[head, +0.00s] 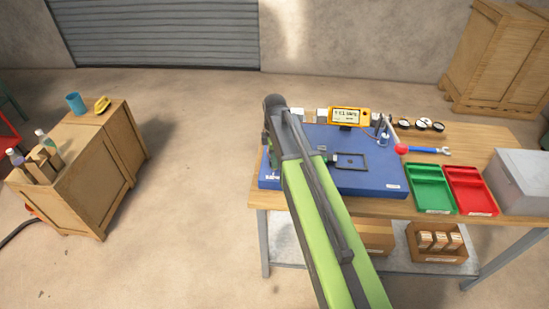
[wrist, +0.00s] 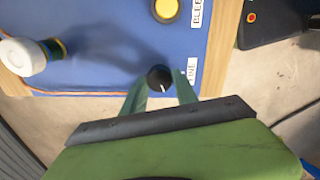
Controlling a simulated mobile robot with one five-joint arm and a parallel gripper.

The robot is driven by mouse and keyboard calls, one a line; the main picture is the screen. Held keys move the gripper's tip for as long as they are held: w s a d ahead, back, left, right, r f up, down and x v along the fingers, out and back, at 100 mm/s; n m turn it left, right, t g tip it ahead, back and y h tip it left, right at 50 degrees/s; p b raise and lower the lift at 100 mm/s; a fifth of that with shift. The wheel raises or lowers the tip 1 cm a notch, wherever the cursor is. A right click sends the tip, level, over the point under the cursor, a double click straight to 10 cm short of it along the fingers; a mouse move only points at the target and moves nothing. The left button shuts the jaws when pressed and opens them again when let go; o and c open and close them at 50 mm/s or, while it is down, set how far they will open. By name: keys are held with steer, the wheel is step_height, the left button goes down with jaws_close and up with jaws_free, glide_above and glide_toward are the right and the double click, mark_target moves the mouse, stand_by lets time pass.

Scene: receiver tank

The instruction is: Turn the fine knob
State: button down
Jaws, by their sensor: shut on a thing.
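The fine knob (wrist: 159,77) is a small black round knob with a white pointer mark, on the blue panel (wrist: 110,60) beside a partly covered label ending in "INE". In the wrist view my gripper (wrist: 160,88) has one finger on each side of the knob and is shut on it. The pointer mark faces down and slightly right in that view. In the head view my green arm reaches over the left part of the blue panel (head: 375,180) and hides the knob and the fingertips.
A yellow button (wrist: 166,9) and a white capped fitting (wrist: 22,57) stand near the knob. A yellow meter (head: 349,116) stands at the panel's back. Green (head: 432,188) and red (head: 470,190) trays lie to the right. A wooden cabinet (head: 90,170) stands left.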

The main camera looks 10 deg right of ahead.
steer(key=m, duration=1.2)
steer(key=shift+m, duration=0.3)
steer(key=m, duration=0.3)
steer(key=shift+m, duration=0.3)
steer(key=m, duration=0.4)
steer(key=shift+g, duration=0.3)
steer(key=m, duration=0.8)
steer(key=shift+m, duration=2.2)
